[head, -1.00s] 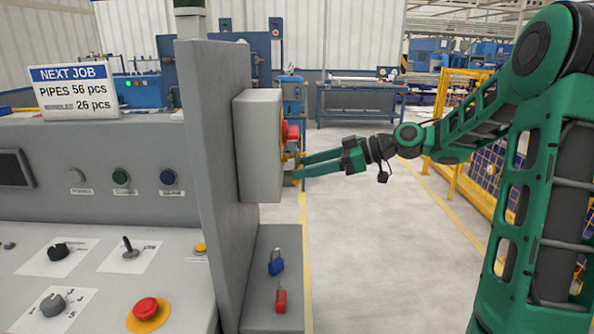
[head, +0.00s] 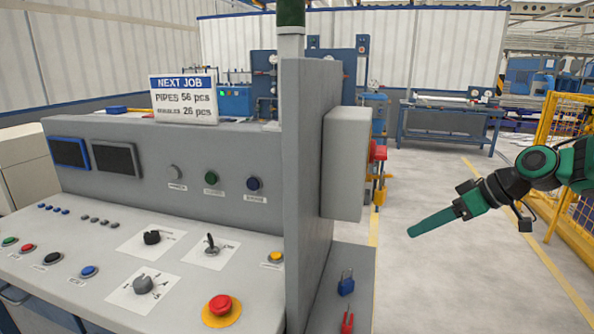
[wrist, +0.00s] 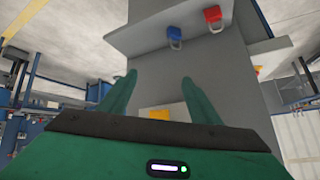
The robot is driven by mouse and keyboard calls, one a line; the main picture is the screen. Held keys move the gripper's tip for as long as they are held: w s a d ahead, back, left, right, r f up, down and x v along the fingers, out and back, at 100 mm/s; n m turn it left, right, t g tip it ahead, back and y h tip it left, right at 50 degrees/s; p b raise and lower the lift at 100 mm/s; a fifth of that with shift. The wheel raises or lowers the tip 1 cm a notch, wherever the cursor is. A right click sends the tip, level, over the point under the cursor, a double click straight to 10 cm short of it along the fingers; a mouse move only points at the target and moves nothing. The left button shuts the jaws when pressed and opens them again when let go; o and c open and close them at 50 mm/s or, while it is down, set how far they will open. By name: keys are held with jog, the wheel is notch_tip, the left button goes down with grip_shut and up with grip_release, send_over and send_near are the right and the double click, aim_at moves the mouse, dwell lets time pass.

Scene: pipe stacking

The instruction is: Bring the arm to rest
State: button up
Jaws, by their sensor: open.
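My gripper (head: 412,232) is at the right of the head view, over the open floor and apart from the grey control console (head: 75,135). Its green fingers point left and slightly down. In the wrist view the two fingers (wrist: 158,82) stand apart with nothing between them. My green arm (head: 540,165) reaches in from the right edge. Beyond the fingertips, the wrist view shows the grey console side with its ledge.
A grey box (head: 345,165) with a red handle (head: 379,152) sits on the panel's right side. A blue padlock (head: 346,282) and a red padlock (head: 347,321) are on the ledge below. A yellow fence (head: 565,120) stands at right. Floor between is clear.

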jog(key=s+d+f+m+g+h, duration=0.1)
jog(key=s+d+f+m+h, duration=0.1)
jog(key=s, duration=0.8)
jog(key=s+d+f+m+g+h, duration=0.2)
jog(key=s+d+m, duration=0.2)
jog(key=s+m, duration=0.3)
jog(key=s+d+f+m+g+h, duration=0.2)
jog(key=s+m, duration=0.3)
jog(key=s, duration=0.8)
jog(key=shift+s+d+f+h, duration=0.4)
jog(key=shift+f, duration=0.1)
jog(key=shift+w, duration=0.1)
jog(key=shift+w+f, duration=0.25)
jog(key=shift+w, duration=0.3)
